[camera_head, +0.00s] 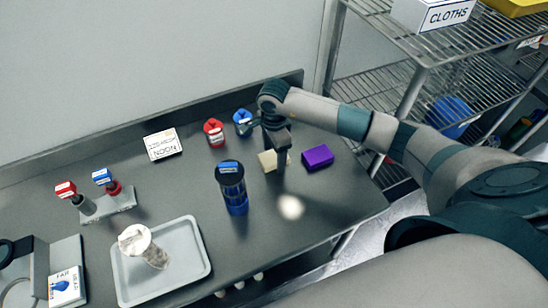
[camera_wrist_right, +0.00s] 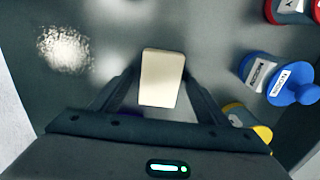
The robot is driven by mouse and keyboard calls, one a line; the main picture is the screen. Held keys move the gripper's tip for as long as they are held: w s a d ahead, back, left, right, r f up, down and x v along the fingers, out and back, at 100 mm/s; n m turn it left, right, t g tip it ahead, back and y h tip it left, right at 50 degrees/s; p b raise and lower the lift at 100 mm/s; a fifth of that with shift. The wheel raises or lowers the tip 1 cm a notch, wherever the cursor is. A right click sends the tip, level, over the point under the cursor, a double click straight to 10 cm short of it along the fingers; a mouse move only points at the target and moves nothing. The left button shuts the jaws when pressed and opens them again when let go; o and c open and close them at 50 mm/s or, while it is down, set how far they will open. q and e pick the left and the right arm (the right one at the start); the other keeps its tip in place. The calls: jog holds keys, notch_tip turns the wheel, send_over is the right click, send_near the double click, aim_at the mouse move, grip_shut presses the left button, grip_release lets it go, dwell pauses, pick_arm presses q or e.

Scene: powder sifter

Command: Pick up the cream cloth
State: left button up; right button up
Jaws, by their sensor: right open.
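The cream cloth (camera_head: 267,161), a small folded block, lies on the dark grey bench left of a purple block. My right gripper (camera_head: 281,178) points down beside the cloth and partly covers it in the head view. In the right wrist view the cream cloth (camera_wrist_right: 162,78) shows between the two fingers of my right gripper (camera_wrist_right: 160,66), which are open with narrow gaps at its sides. I cannot tell whether the fingertips touch the bench. My left gripper is not in view.
The purple block (camera_head: 318,157) lies just right of the cream cloth. A dark blue-topped jar (camera_head: 231,188) stands to its left; red (camera_head: 214,134) and blue (camera_head: 242,123) capped containers stand behind. A grey tray (camera_head: 197,268) holds a jar. Wire shelves (camera_head: 440,50) stand at right.

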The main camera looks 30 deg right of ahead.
aim_at(274, 156)
jog(key=c, duration=1.1)
jog(key=shift+r+b, duration=0.8)
notch_tip(274, 156, up, 2)
jog(key=shift+w+r+b, duration=0.1)
jog(key=shift+b, duration=0.75)
jog(key=d+r+b, duration=0.2)
jog(key=d, duration=0.2)
jog(key=d+r+b, duration=0.1)
jog(key=d+r, duration=0.2)
jog(key=s+d+r+b, duration=0.1)
jog(key=d+r+b, duration=0.1)
jog(key=d, duration=0.2)
jog(key=shift+s+d+r+b, duration=0.1)
jog(key=shift+d+r+b, duration=0.05)
jog(key=shift+d+b, duration=0.2)
